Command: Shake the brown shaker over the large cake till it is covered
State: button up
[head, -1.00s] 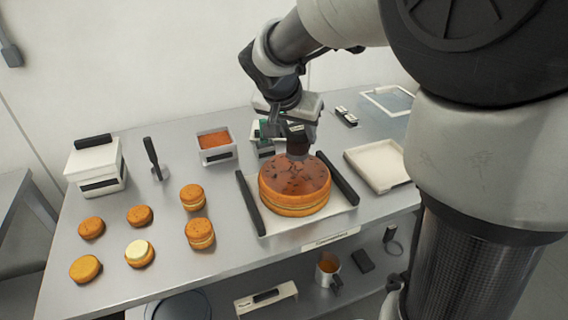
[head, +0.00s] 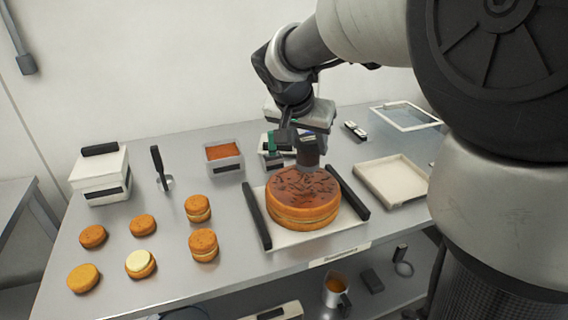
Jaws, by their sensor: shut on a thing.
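The large cake (head: 302,214) sits on a white tray with black handles (head: 259,218), in the middle of the table in the head view. Its glossy brown top bears many scattered dark flecks, with lighter brown showing between them. My gripper (head: 297,138) is above the back part of the cake. It is shut on the brown shaker (head: 309,156), which is held just over the cake top. The gripper partly hides the shaker, and I cannot tell whether the shaker touches the cake.
Several small round cakes (head: 203,242) stand at the left, one with a pale top (head: 140,262). Behind are a tub of orange-brown filling (head: 224,157), an upright black-handled tool (head: 158,166) and a white lidded box (head: 100,175). An empty pale tray (head: 390,181) lies right.

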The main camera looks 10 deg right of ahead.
jog(key=shift+a+b, duration=0.45)
jog(key=shift+a, duration=0.65)
jog(key=shift+d, duration=1.4)
jog(key=shift+a+b, duration=0.85)
jog(key=shift+a, duration=0.65)
jog(key=shift+r, duration=0.15)
jog(key=shift+r+p, duration=1.65)
jog(key=shift+r, duration=0.7)
